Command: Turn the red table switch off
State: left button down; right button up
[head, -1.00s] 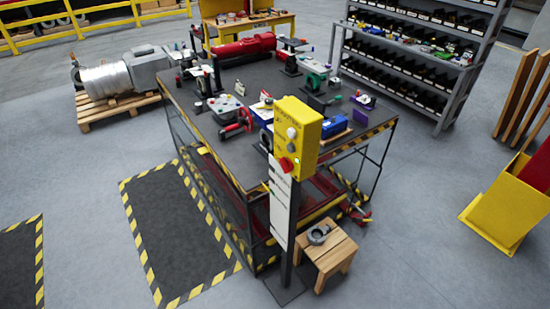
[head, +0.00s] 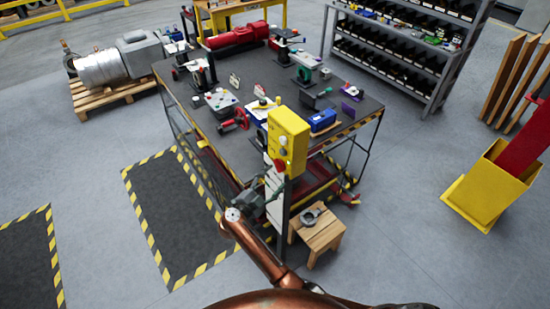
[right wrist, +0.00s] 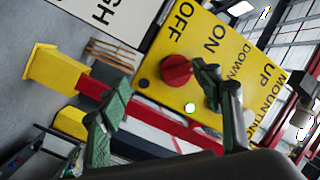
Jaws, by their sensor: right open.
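The red switch (head: 280,166) is a round knob low on the yellow control box (head: 288,128), which stands on a dark post at the table's near corner. In the right wrist view the red switch (right wrist: 177,70) shows beside the words OFF and ON. My right gripper (head: 274,193) is just below the box. In the right wrist view its green fingers (right wrist: 158,102) are spread apart with nothing between them. One fingertip overlaps the switch's right edge in the picture; contact cannot be told. My left gripper is out of view.
The dark table (head: 206,132) behind the box carries several tools and fixtures. A wooden stool (head: 318,238) stands right of the post. Grey floor is open on both sides, with a striped mat (head: 170,225) at left.

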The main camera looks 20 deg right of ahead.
aim_at(276, 167)
jog(key=s+a+r+m+g+y+p, duration=0.1)
jog(key=a+r+g, duration=0.1)
jog(key=a+r, duration=0.25)
jog(key=shift+y, duration=0.3)
jog(key=x, duration=0.2)
jog(key=p+x, duration=0.1)
jog(key=x, duration=0.1)
jog(key=p+x, duration=0.1)
jog(key=x, duration=0.1)
jog(key=shift+d+r, duration=0.3)
jog(key=shift+r, duration=0.05)
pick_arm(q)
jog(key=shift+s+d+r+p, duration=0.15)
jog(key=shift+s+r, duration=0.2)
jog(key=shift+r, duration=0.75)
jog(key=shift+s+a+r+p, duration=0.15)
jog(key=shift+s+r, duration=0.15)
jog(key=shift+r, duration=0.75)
pick_arm(e)
jog(key=shift+w+d+f, duration=0.25)
jog(key=shift+d, duration=0.1)
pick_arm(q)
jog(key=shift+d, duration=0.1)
pick_arm(e)
jog(key=shift+c, duration=0.5)
jog(key=c, duration=1)
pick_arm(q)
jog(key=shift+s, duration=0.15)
